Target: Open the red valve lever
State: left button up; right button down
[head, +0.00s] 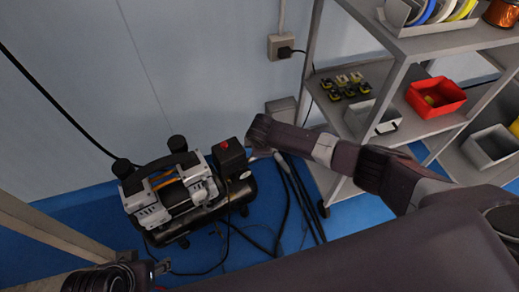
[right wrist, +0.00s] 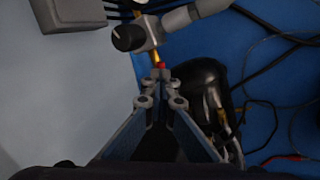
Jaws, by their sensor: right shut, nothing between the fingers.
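A small red part (right wrist: 161,65), possibly the valve lever, shows on a brass fitting (right wrist: 156,56) in the right wrist view. My right gripper (right wrist: 160,78) is shut and empty, its tips just below the red part; whether they touch it I cannot tell. In the head view the right gripper (head: 262,153) is beside the air compressor (head: 175,195), to the right of its black box with a red knob (head: 223,144). The lever is not discernible there. My left gripper (head: 160,266) is at the bottom left, only partly visible; its jaw state is unclear.
A black-knobbed grey fitting (right wrist: 128,37) is close above my right fingertips. Black hoses (head: 300,195) lie on the blue floor right of the compressor. A grey shelf rack (head: 400,45) with a red bin (head: 436,97) stands at the right. The wall is behind.

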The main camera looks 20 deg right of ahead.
pick_arm(q)
jog(key=shift+s+a+r, duration=0.1)
jog(key=shift+s+r, duration=0.05)
jog(key=shift+s, duration=0.25)
pick_arm(e)
jog(key=shift+w+d+f+n+y, duration=0.15)
jog(key=shift+n+y, duration=0.15)
jog(key=shift+n, duration=0.55)
jog(key=shift+w+d+f+n+y, duration=0.1)
jog(key=shift+d+n+y, duration=0.15)
jog(key=shift+n, duration=0.65)
jog(key=shift+w+d+f+n+y, duration=0.1)
jog(key=shift+n+y, duration=0.25)
jog(key=shift+n, duration=0.5)
jog(key=c, duration=2.1)
grip_release()
pick_arm(q)
jog(key=shift+w, duration=0.1)
pick_arm(e)
jog(key=shift+o, duration=0.4)
jog(key=shift+w, duration=0.2)
jog(key=shift+a+r, duration=0.1)
jog(key=shift+r, duration=0.05)
jog(key=shift+r, duration=0.1)
